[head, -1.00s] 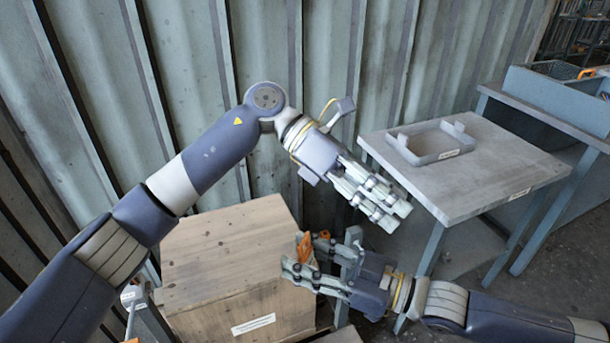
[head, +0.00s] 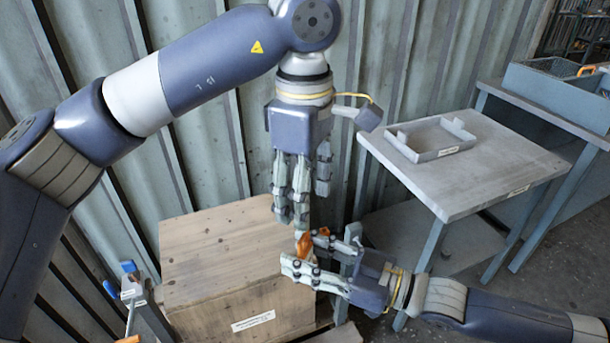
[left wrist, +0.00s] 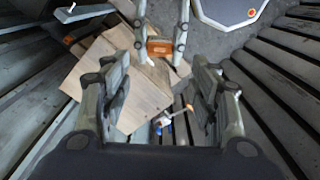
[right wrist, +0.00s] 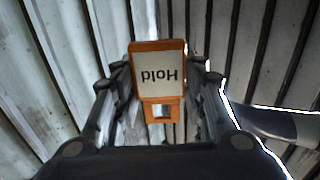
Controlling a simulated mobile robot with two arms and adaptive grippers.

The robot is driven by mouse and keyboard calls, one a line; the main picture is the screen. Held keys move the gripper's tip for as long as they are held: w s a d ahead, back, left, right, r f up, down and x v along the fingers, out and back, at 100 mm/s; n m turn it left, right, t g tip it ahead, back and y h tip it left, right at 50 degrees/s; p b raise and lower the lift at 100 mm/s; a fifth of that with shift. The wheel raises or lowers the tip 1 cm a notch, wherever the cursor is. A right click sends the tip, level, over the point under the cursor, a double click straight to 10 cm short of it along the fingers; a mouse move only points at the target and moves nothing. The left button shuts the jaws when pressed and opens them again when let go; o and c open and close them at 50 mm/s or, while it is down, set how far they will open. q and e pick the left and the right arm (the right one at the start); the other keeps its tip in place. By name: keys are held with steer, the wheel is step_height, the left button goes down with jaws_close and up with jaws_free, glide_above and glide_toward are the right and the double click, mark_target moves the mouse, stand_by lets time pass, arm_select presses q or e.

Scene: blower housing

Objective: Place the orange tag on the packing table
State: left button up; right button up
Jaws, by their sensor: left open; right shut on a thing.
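The orange tag (head: 303,246) is between the fingers of my right gripper (head: 304,253), which is shut on it in front of the wooden crate's right side. In the right wrist view the tag (right wrist: 158,108) has a white face with "Hold" upside down and a slot at its near end. My left gripper (head: 298,205) is open and empty, pointing down just above the tag. The left wrist view shows the tag (left wrist: 159,47) beyond the left fingers, apart from them. A grey table (head: 510,172) stands at the right; its label is too small to read.
A shallow grey open tray (head: 432,154) sits on the grey table, with bare tabletop around it. A wooden crate (head: 215,255) stands below the left gripper. A blue-grey bench with a bin (head: 555,95) is at the far right. A corrugated wall is close behind.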

mark_target(305, 236)
arm_select(q)
step_height(305, 236, down, 9)
steer(key=shift+r, duration=0.15)
steer(key=c, duration=1.1)
arm_select(e)
steer(key=o, duration=1.1)
